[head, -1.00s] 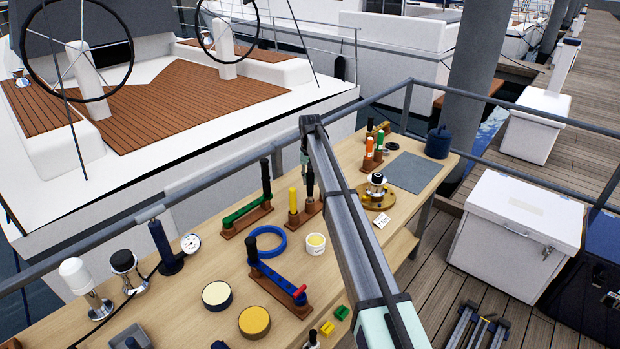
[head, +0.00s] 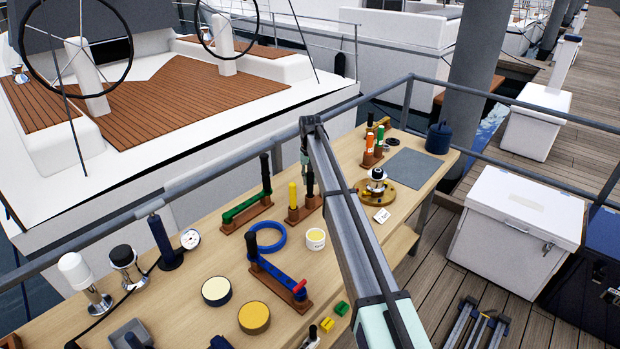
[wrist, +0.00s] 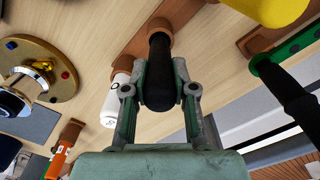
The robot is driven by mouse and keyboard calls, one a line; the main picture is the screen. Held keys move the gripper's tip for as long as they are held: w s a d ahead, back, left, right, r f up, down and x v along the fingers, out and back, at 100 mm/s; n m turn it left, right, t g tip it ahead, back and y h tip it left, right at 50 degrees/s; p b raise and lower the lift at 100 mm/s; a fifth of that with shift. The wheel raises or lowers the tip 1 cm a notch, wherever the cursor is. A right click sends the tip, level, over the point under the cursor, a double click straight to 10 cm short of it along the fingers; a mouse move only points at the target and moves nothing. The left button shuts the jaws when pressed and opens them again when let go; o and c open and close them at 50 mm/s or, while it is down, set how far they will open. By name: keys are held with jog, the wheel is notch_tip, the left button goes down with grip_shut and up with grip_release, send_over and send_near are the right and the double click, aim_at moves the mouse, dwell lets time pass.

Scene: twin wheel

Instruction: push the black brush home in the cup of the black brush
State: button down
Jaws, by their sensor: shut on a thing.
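The black brush (wrist: 160,65) stands with its black handle toward the wrist camera. My gripper (wrist: 160,92) is shut on this handle, one finger on each side. The handle's far end meets a round brown cup (wrist: 160,25) on the brown wooden rack (wrist: 128,52). How deep the brush sits in the cup cannot be told. In the head view the black brush (head: 309,181) is upright beside a yellow-handled brush (head: 293,195) on the same rack. My arm hides part of the rack and most of my gripper there.
A white-handled piece (wrist: 112,100) stands close to my gripper, and a yellow handle (wrist: 275,8) is on the other side. A green rack with a black handle (wrist: 285,92) is at right. A brass-based instrument (wrist: 50,75) stands at left. Bare table lies between them.

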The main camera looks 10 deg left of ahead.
jog(key=shift+f, duration=0.1)
jog(key=c, duration=0.9)
grip_release()
jog(key=shift+o, duration=0.2)
notch_tip(320, 180, up, 12)
jog(key=shift+f, duration=0.1)
